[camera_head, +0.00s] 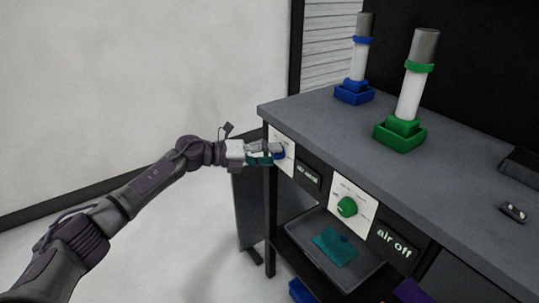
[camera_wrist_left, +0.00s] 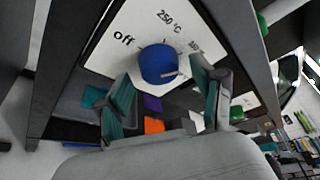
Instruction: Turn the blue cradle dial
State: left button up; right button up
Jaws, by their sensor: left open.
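The blue cradle dial (camera_wrist_left: 158,64) sits on a white panel (camera_wrist_left: 112,52) marked "off" and "250 °C" in the left wrist view. In the head view the dial (camera_head: 279,154) is partly hidden by my left gripper (camera_head: 270,157) at the bench's front left corner. My left gripper also shows in the wrist view (camera_wrist_left: 165,98); its teal-padded fingers are open, one on each side below the dial. I cannot tell whether they touch it. The blue cradle (camera_head: 353,93) stands on the bench top with a white and grey cylinder in it. My right gripper is not in view.
A green dial (camera_head: 347,207) is on the panel to the right, beside an "air off" display (camera_head: 394,243). A green cradle (camera_head: 400,134) holds another cylinder on the bench (camera_head: 451,184). A grey tray (camera_head: 315,257) with a teal piece is below. Open floor lies left.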

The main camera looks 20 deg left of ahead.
pick_arm(q)
jog(key=shift+a, duration=0.1)
jog(key=v, duration=1.2)
